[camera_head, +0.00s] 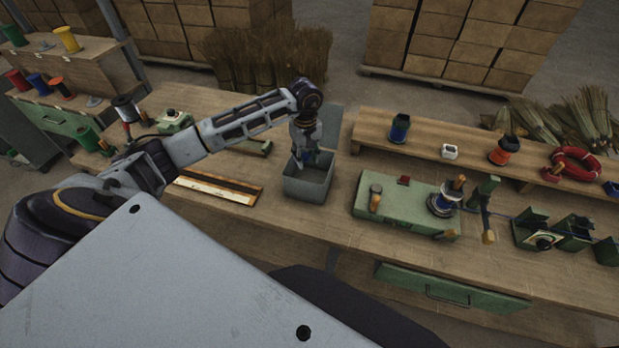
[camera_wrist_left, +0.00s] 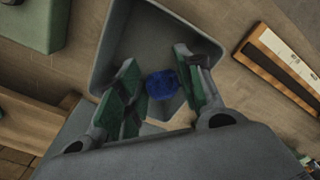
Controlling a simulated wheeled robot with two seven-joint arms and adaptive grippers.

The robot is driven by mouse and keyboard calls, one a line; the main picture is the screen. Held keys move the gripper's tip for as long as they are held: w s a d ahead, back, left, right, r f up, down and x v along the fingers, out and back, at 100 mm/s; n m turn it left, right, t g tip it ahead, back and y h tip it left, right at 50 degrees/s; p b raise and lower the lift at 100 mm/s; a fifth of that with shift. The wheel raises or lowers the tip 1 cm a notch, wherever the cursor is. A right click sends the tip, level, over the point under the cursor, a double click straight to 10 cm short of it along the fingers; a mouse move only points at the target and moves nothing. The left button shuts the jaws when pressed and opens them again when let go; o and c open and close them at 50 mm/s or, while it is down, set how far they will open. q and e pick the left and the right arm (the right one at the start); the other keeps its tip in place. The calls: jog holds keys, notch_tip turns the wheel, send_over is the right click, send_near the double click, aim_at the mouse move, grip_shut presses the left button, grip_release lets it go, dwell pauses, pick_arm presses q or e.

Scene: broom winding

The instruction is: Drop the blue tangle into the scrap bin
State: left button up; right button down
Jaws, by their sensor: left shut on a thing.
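The scrap bin (camera_head: 308,187) is a grey, open-topped box on the workbench; in the left wrist view its inner wall (camera_wrist_left: 125,45) surrounds the space beyond my fingers. My left gripper (camera_head: 307,160) points down at the bin's opening. It is shut on the blue tangle (camera_wrist_left: 162,85), a small dark-blue clump between the green-padded fingers in the left wrist view. The tangle shows only as a hint of blue in the head view, mostly hidden by the gripper. I cannot tell how far it is below the rim. My right gripper is not in view.
Right of the bin stands a green winding machine (camera_head: 400,207). A wood-framed ruler-like strip (camera_head: 218,188) lies left of the bin.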

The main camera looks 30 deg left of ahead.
pick_arm(q)
jog(key=shift+f+b, duration=0.4)
jog(key=shift+f, duration=0.95)
jog(key=o, duration=0.8)
jog(key=shift+r, duration=6)
jog(key=shift+s+f, duration=0.1)
